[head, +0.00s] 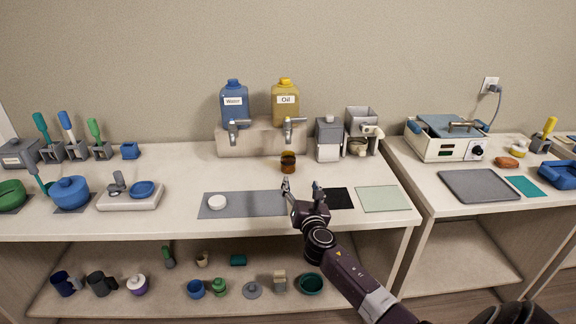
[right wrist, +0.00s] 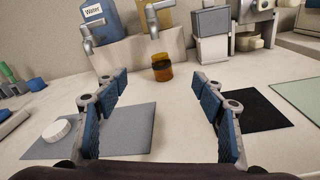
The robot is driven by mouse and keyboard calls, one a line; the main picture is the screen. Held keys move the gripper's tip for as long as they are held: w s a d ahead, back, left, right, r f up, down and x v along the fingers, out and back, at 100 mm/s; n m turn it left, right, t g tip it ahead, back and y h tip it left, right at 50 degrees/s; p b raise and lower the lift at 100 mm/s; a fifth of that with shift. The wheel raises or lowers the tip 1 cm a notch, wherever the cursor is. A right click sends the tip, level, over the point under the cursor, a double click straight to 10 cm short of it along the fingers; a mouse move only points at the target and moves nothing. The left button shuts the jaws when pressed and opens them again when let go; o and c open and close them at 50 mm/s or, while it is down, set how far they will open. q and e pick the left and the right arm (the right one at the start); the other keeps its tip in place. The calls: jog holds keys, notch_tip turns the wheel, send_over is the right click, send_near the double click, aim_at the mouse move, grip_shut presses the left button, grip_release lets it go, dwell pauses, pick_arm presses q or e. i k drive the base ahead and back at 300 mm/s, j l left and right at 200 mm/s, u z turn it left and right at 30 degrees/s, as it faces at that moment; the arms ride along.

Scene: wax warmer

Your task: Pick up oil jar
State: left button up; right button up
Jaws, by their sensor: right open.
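The oil jar is a small amber jar (head: 288,162) standing upright on the table below the tap of the yellow Oil jug (head: 285,103). Its top looks open, and it also shows in the right wrist view (right wrist: 162,70), ahead and between the finger directions. My left gripper is not in view.
A white round lid (head: 217,202) lies on the grey mat (head: 245,211). The blue Water jug (head: 234,104) stands on the raised block (head: 258,143) behind. Grey dispensers (head: 328,139) stand right of the jar. A black mat (head: 340,198) and a pale green mat (head: 383,199) lie at right.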

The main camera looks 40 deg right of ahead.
aim_at(288, 160)
jog(key=i+l, duration=0.65)
jog(key=l, duration=0.25)
